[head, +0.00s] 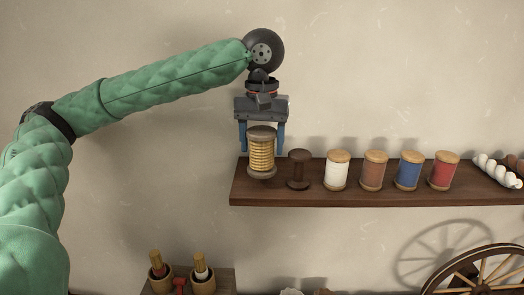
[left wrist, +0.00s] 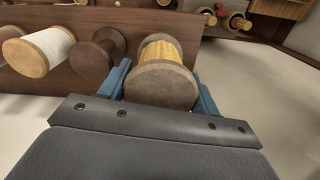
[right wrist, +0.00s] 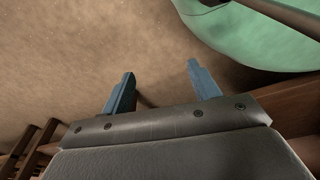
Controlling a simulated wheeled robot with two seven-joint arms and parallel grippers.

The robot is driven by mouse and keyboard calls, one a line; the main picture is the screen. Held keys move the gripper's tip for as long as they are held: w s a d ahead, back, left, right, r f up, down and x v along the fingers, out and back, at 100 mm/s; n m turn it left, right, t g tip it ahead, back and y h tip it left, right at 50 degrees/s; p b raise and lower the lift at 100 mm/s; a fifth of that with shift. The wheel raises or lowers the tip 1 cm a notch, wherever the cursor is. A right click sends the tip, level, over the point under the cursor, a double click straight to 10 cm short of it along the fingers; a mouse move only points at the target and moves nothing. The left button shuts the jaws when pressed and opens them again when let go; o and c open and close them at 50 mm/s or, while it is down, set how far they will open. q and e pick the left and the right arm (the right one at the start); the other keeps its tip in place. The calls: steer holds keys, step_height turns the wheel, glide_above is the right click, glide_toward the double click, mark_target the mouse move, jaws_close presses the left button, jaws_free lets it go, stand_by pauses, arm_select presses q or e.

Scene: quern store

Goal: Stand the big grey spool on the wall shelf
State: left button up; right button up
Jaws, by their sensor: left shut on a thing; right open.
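The big spool (head: 261,153) has grey-brown end discs and yellow thread wound round it. My left gripper (head: 262,136) is shut on it from above, one blue finger on each side, and holds it upright. In the head view the spool is over the left end of the wall shelf (head: 330,195); I cannot tell whether its base touches the wood. In the left wrist view the spool's upper disc (left wrist: 160,86) shows between the fingers. My right gripper (right wrist: 161,90) is open and empty in the right wrist view, away from the shelf.
A bare dark spool (head: 299,170) stands close to the right of the held spool. White (head: 337,170), brown, blue and red (head: 444,171) spools follow, then twisted skeins (head: 497,170). Below are a small stand with cups (head: 203,282) and a spoked wheel (head: 480,275).

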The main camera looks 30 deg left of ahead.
mark_target(261, 154)
arm_select(q)
steer(key=shift+s+f+p, duration=0.2)
steer(key=shift+f+p, duration=0.25)
steer(key=shift+f, duration=1)
arm_select(e)
steer(key=s, duration=0.3)
steer(key=shift+d+f, duration=0.25)
steer(key=shift+d, duration=0.05)
arm_select(q)
steer(key=shift+w+f, duration=0.1)
steer(key=o, duration=0.8)
steer(key=shift+c, duration=0.2)
arm_select(e)
steer(key=shift+s, duration=0.3)
steer(key=shift+f, duration=0.1)
